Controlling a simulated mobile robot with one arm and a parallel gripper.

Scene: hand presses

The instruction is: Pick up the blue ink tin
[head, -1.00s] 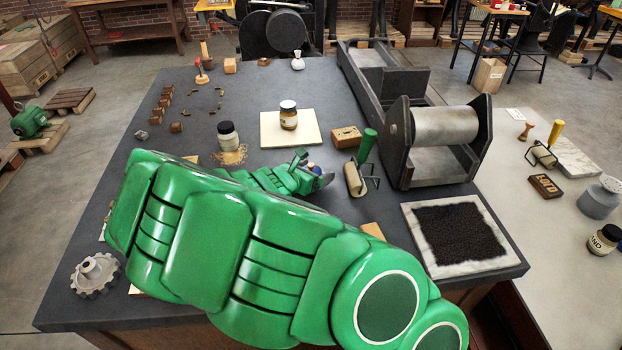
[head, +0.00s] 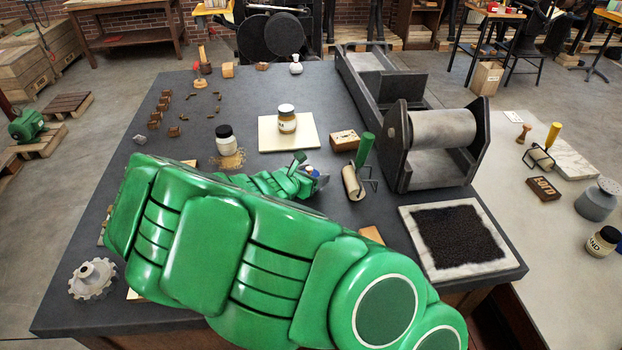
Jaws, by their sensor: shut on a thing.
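My gripper (head: 319,179) is over the dark table, just left of a green-handled roller, and mostly hidden behind my own green arm. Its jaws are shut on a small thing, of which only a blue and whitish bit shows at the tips. This bit looks like part of the blue ink tin (head: 315,174). The rest of the tin is hidden, and I cannot tell whether it is clear of the table.
The green-handled roller (head: 358,172) stands close right of my gripper. A wooden block (head: 344,141) and a brown jar (head: 286,119) on a pale board (head: 268,142) lie behind. A black-lidded jar (head: 224,139) is at left. The press (head: 442,130) blocks the right.

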